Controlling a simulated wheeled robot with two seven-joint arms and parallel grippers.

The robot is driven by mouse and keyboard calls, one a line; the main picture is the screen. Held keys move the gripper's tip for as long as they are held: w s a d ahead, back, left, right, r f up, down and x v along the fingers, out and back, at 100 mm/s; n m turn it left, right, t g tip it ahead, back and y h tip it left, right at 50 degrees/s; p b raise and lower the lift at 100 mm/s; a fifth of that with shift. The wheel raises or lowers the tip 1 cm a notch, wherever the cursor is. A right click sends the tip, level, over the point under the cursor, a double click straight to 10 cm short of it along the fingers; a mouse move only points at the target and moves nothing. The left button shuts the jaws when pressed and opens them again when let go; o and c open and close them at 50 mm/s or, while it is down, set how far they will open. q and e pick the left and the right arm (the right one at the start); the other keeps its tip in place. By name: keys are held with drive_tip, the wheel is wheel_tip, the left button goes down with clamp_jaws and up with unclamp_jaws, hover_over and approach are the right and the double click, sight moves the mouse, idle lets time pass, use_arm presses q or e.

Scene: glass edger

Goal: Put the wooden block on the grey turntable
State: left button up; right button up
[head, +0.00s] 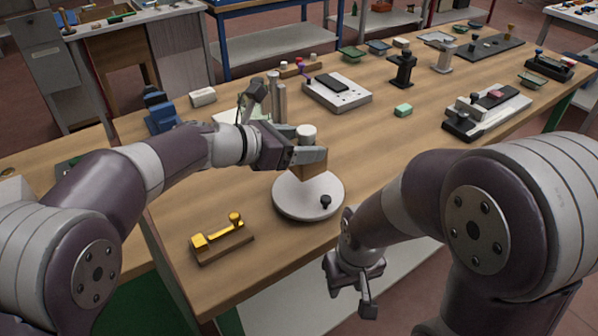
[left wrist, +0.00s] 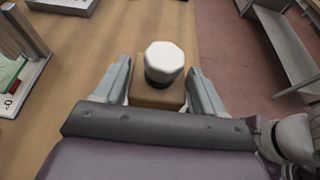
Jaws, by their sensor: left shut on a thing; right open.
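The wooden block (head: 312,170) is between the fingers of my left gripper (head: 308,157), which is shut on it. In the left wrist view the block (left wrist: 158,96) shows between both fingers, with a white knob (left wrist: 164,58) on a dark collar above it. The knob also shows in the head view (head: 306,133). The round, light grey turntable (head: 290,199) lies below the block, with a small black knob (head: 326,201) near its front edge. I cannot tell whether the block touches the disc. My right gripper (head: 352,290) is open and empty beyond the table's front edge.
A brass-coloured piece on a wooden base (head: 222,240) lies front left of the turntable. A white device with a dark pad (head: 337,92) stands behind it. A long grey fixture (head: 487,110) is at right. The tabletop right of the turntable is clear.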

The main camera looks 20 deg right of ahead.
use_arm(q)
drive_tip(key=f, duration=0.2)
drive_tip(key=f+b, duration=0.1)
drive_tip(key=f, duration=0.1)
drive_tip(key=shift+s+a, duration=0.1)
drive_tip(key=shift+s, duration=0.15)
drive_tip(key=shift+w+f, duration=0.1)
drive_tip(key=shift+f, duration=0.05)
drive_tip(key=o, duration=0.8)
drive_tip(key=shift+f, duration=0.2)
drive_tip(key=o, duration=0.4)
drive_tip(key=shift+o, duration=0.2)
drive_tip(key=shift+r, duration=0.15)
